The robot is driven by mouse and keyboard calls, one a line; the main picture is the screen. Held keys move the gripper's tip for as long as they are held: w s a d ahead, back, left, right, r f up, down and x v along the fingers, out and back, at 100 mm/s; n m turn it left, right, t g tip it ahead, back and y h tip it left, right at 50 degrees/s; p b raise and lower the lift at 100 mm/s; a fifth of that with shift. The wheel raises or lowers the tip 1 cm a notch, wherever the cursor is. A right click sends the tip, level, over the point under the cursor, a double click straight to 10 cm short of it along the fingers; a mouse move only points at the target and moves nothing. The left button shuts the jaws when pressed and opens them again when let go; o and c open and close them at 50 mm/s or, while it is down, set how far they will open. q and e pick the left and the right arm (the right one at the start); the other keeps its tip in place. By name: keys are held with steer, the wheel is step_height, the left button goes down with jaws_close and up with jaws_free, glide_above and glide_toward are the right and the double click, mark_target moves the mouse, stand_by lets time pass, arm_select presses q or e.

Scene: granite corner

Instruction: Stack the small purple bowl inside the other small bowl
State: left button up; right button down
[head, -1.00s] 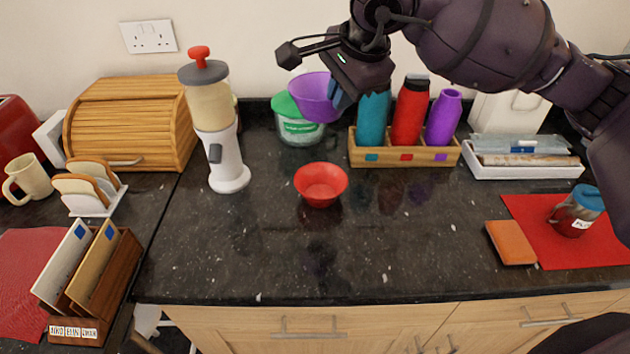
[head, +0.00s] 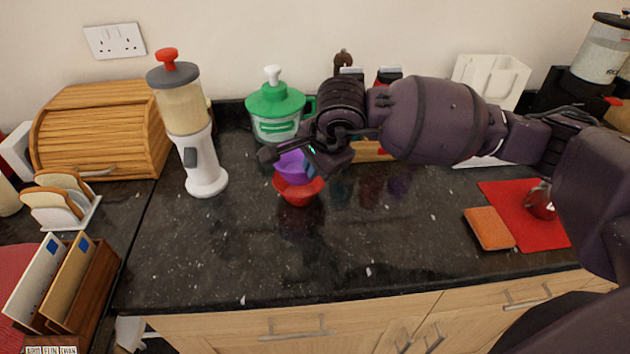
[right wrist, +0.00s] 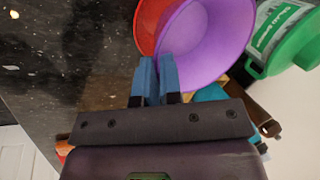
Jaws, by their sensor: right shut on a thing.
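The small purple bowl (head: 293,167) is held by my right gripper (head: 308,165), low over the small red bowl (head: 298,191). In the head view the purple bowl overlaps the upper back part of the red bowl. I cannot tell whether they touch. In the right wrist view the blue fingertips of my right gripper (right wrist: 157,75) are shut on the rim of the purple bowl (right wrist: 207,42). The red bowl (right wrist: 147,22) shows partly behind it. The red bowl stands upright on the dark counter. My left gripper is not in view.
A green-lidded container (head: 276,112) stands just behind the bowls. A white blender (head: 201,160) stands to their left. My right arm largely hides the bottle rack (head: 372,152). An orange sponge (head: 489,229) and red mat (head: 524,226) lie at right. The front counter is clear.

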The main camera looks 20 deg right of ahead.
mark_target(315, 192)
steer(key=shift+f, duration=2.1)
steer(key=shift+f, duration=0.2)
steer(key=c, duration=1.3)
jaws_free()
steer(key=shift+r, duration=0.2)
steer(key=v, duration=1.2)
